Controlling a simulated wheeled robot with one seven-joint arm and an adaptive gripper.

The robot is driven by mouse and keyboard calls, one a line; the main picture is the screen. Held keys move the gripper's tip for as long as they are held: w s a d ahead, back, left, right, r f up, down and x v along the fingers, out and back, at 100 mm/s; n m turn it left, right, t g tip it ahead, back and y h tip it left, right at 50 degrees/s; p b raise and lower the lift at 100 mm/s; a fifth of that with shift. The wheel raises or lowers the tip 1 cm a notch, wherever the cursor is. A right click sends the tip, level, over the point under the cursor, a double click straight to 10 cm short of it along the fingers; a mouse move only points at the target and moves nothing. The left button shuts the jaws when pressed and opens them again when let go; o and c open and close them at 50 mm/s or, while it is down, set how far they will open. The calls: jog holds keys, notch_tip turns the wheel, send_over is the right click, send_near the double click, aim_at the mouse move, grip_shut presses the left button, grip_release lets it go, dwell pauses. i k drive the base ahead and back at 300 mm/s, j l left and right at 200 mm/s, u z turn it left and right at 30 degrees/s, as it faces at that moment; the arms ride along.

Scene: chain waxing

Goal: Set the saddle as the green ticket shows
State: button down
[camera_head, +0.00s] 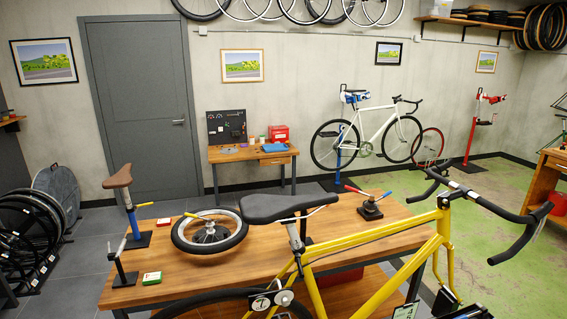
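A black saddle (288,207) sits on the seatpost of a yellow bike (378,277) in front of the wooden workbench, its nose pointing right toward the handlebar. A brown saddle (118,177) stands upright on a blue post in a small stand at the bench's left end. A pale card with green edging (405,311) is cut off at the bottom edge; I cannot tell whether it is the green ticket, and its writing is unreadable. My gripper is not in view.
The workbench (345,232) carries a small wheel (210,231), a black tool with red and blue handles (370,207), a small green-and-white box (152,278) and a yellow-handled tool. A white bike (367,138) hangs on a stand behind. Green floor at right is mostly clear.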

aim_at(255, 209)
jog(key=k+l+z, duration=0.1)
jog(key=k+z, duration=0.15)
jog(key=k, duration=0.15)
jog(key=k+l+z, duration=0.25)
jog(key=k, duration=0.15)
